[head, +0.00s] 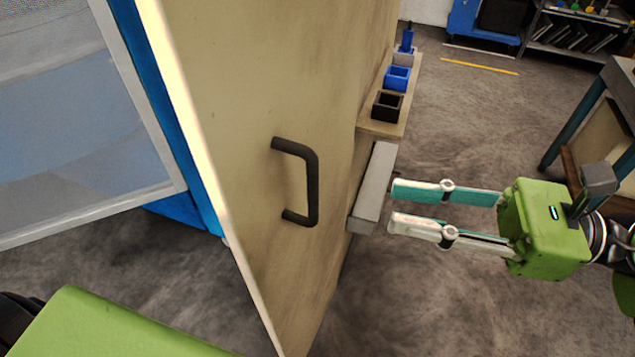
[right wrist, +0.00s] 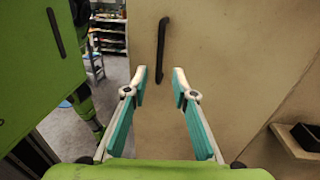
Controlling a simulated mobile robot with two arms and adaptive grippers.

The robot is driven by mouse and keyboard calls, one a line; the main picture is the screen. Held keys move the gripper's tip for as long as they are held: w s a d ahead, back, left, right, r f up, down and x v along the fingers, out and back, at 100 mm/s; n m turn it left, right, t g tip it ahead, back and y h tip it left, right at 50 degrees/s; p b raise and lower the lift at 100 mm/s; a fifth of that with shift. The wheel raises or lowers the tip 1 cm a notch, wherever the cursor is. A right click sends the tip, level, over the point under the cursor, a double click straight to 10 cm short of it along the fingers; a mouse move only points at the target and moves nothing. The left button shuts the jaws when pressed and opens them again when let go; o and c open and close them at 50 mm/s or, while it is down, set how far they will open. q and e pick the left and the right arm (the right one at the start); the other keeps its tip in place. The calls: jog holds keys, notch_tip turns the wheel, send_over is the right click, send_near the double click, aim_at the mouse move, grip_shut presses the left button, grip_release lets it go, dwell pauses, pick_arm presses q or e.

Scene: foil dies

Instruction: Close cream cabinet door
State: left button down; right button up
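The cream cabinet door (head: 235,100) stands upright across the middle of the head view, with its bright free edge toward the left. It carries a black bar handle (head: 313,185). In the right wrist view the door (right wrist: 200,50) is straight ahead, its handle (right wrist: 162,50) just above and between the fingertips. My right gripper (head: 393,206) is open and empty, with its teal-lined fingers pointing left toward the door; it also shows in the right wrist view (right wrist: 160,72). I cannot tell whether its fingertips touch anything. My left gripper is not in view.
A wooden ledge (head: 381,128) holds a black bin (head: 387,106) and blue bins (head: 397,79). A grey block (head: 372,187) is below it, near the right fingertips. A blue-framed panel (head: 80,120) stands at left. A bench (head: 620,90) is at right, with open floor (head: 470,120) between.

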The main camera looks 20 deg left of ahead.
jog(key=p, duration=0.5)
send_over(313, 218)
jog(key=shift+w+a, duration=0.15)
jog(key=shift+w, duration=0.2)
grip_shut()
